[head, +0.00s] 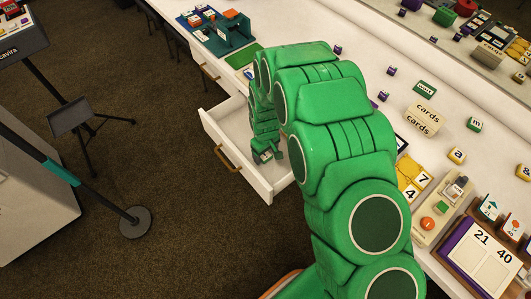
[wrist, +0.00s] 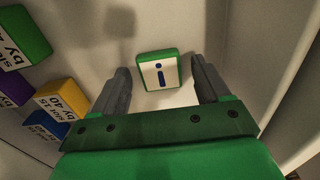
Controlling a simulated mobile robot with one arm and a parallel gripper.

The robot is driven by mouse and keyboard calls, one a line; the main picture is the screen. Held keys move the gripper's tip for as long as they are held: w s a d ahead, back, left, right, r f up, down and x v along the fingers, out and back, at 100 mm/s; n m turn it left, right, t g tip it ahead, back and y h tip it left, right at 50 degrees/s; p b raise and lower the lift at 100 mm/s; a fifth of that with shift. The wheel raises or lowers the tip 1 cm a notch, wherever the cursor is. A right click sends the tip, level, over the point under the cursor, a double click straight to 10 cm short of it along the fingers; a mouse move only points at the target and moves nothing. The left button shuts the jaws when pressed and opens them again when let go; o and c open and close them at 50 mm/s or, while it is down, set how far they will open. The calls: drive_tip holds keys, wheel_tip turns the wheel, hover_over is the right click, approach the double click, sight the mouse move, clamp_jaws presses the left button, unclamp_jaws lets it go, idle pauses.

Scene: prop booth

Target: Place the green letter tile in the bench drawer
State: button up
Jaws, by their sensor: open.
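My gripper (wrist: 160,88) is open, with a grey finger on each side. In the head view my gripper (head: 267,154) points down inside the open bench drawer (head: 218,124), which is white with brass handles. My green arm hides much of the drawer's right part.
In the wrist view, green, purple, yellow and blue printed blocks (wrist: 60,98) are at the left; a pale wall (wrist: 285,60) rises at the right. The white bench top (head: 350,60) holds many tiles and boxes. A stand (head: 135,222) is on the carpet at left.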

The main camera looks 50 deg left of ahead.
sight(265, 155)
wheel_tip(265, 155, up, 12)
drive_tip(key=shift+f, duration=0.25)
idle(0.4)
